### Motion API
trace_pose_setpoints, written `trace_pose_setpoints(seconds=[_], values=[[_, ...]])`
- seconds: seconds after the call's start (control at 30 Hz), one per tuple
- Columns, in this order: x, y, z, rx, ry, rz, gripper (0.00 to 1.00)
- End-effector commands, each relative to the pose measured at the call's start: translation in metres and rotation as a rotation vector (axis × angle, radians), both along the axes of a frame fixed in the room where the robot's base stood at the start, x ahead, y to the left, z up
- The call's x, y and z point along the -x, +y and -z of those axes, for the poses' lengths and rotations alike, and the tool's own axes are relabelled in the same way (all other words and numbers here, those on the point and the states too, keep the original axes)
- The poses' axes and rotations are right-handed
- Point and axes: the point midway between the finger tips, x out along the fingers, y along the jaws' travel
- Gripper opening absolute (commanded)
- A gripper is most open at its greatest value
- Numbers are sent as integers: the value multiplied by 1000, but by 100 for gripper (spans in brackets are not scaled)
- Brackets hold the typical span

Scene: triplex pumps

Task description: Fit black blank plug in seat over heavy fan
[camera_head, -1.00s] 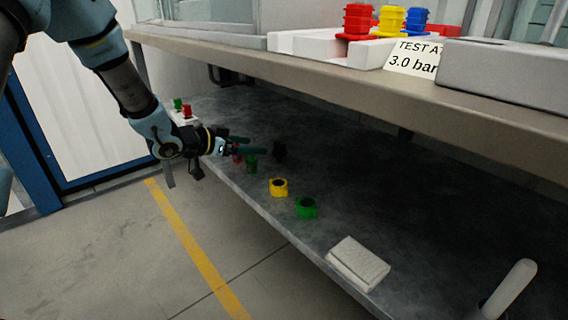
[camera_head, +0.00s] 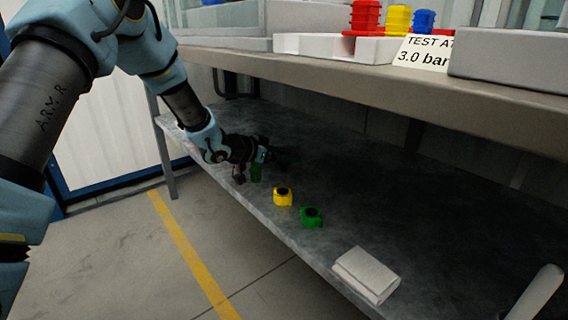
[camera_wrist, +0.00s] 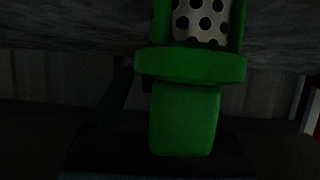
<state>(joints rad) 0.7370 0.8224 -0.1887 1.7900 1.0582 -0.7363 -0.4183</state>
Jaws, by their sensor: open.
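My gripper (camera_head: 284,156) is over the lower shelf at its far left part, in the head view. Its dark fingers are open and reach right, toward the back of the shelf. I cannot make out the black blank plug now; the place where a small black piece stood earlier is covered by my gripper. In the wrist view a green flanged piece (camera_wrist: 184,118) with a perforated pale plate at its top fills the middle, close to the camera. Nothing is seen held. I cannot identify the heavy fan or its seat in these views.
On the lower shelf (camera_head: 430,230) stand a yellow fitting (camera_head: 283,197), a green fitting (camera_head: 311,217) and a pale block (camera_head: 366,274).

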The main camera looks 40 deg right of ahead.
Motion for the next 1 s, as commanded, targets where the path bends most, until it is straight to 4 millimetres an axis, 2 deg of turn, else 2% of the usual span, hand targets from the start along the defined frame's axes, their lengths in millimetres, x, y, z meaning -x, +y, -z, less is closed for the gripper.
trace_pose_setpoints(seconds=[0.17, 0.9, 1.0], values=[[0, 0, 0, 0, 0, 0, 82], [0, 0, 0, 0, 0, 0, 0], [0, 0, -1, 0, 0, 0, 0]])
